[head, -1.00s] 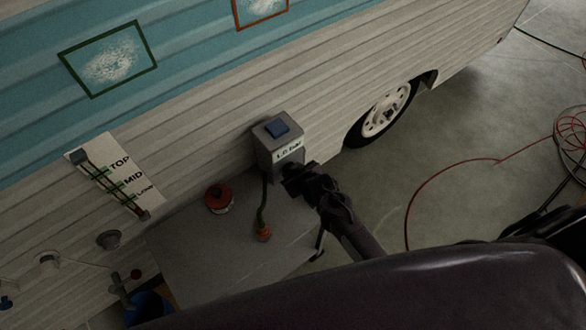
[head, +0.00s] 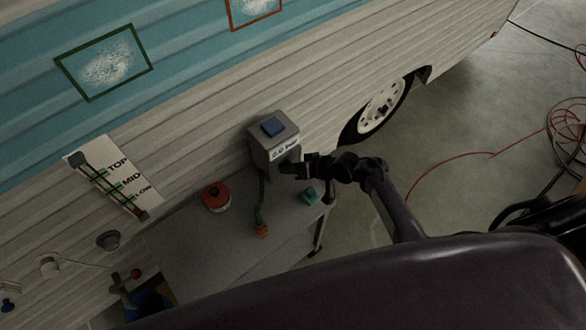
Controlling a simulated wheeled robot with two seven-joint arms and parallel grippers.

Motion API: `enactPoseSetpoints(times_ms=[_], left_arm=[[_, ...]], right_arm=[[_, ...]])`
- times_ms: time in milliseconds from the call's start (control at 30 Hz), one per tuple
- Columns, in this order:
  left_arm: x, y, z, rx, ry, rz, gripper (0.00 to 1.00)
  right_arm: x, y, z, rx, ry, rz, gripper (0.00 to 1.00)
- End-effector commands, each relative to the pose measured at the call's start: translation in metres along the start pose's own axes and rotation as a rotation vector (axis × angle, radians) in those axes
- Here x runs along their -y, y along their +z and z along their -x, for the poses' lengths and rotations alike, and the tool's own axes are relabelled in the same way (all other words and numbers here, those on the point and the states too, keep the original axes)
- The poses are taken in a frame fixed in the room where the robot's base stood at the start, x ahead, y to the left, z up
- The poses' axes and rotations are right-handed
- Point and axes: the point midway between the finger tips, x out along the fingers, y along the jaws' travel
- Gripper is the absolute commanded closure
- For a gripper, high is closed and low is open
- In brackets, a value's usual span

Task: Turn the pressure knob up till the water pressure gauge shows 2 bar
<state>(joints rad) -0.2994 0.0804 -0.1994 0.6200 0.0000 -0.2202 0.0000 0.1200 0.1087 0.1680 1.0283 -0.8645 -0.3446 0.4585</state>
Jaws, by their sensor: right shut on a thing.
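The grey pressure box (head: 262,147) stands on the table against the camper wall, with a blue square on top. Its white gauge label (head: 284,149) is small and blurred and appears to read 2.0 bar. My right gripper (head: 290,167) is at the front face of the box, just below the label. It is shut on the pressure knob, which its fingers mostly hide. My left gripper is not in view.
On the grey table (head: 205,255) are a red-lidded tin (head: 216,197), a green hose with an orange end (head: 261,229) and a small teal object (head: 308,195) close below my right gripper. A TOP/MID/LOW level board (head: 120,178) is on the wall.

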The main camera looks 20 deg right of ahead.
Motion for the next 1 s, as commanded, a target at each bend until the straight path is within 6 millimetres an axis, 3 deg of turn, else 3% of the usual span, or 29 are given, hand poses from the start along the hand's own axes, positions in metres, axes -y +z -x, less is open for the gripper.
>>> enactPoseSetpoints(times_ms=[567, 600, 733, 1000], left_arm=[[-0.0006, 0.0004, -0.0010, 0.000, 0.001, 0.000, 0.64], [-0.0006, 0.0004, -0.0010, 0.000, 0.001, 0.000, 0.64], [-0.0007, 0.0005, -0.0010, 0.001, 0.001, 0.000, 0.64], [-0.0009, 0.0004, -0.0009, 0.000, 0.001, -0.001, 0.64]], right_arm=[[-0.0008, -0.0012, -0.0001, -0.002, -0.021, -0.023, 0.86], [-0.0008, -0.0012, -0.0001, -0.002, -0.021, -0.023, 0.60], [-0.0006, -0.0009, -0.0001, -0.001, -0.021, -0.022, 0.43], [-0.0005, -0.0004, 0.0002, 0.000, -0.022, -0.022, 0.42]])
